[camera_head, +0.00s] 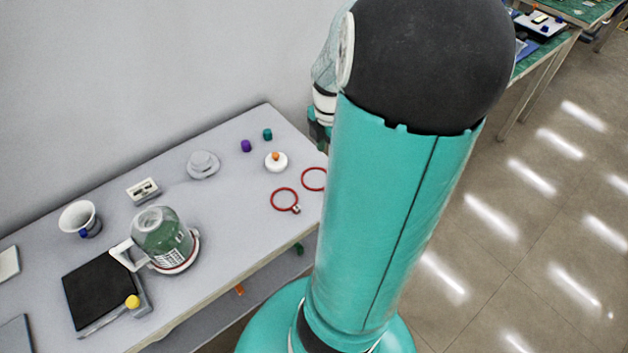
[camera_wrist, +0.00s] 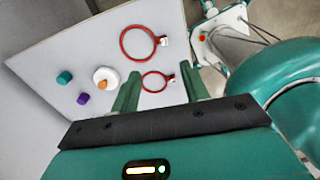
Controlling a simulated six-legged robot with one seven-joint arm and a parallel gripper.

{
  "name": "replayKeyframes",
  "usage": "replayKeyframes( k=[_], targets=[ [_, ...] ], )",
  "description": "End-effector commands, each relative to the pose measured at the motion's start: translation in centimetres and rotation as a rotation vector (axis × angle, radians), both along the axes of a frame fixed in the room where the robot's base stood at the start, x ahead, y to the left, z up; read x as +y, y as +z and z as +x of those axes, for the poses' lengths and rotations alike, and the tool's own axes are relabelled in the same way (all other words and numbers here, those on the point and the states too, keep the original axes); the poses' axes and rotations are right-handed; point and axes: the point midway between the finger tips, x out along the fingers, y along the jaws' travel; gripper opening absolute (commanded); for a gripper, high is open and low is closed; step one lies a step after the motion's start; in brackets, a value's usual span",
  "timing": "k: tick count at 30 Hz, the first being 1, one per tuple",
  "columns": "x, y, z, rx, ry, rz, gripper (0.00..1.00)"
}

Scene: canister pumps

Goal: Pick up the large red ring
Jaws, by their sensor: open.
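Two thin red rings lie on the grey table. The large red ring (camera_wrist: 122,45) is the upper, bigger loop in the wrist view, with a small pale clamp on its right side. In the head view the large ring (camera_head: 302,181) is partly hidden by my arm. The smaller red ring (camera_wrist: 143,80) lies below it in the wrist view and also shows in the head view (camera_head: 271,200). My gripper (camera_wrist: 159,70) is open and empty. Its fingers appear on either side of the smaller ring, with the large ring beyond the tips. Its height above the table is unclear.
A white disc with an orange knob (camera_head: 276,161), a purple piece (camera_head: 246,146) and a teal piece (camera_head: 267,134) lie near the rings. A green-and-clear canister (camera_head: 160,235) and a black plate (camera_head: 95,288) stand farther left. A wall bounds the table's back.

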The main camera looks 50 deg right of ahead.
Motion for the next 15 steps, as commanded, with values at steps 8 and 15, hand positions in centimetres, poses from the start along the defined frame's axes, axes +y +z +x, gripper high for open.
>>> replayKeyframes(
  k=[8,15],
  targets=[
    [0.1,-4.8,-0.2,0.000,0.003,0.006,0.45],
    [0.1,-7.9,-0.1,0.000,0.003,0.002,0.45]
  ],
)
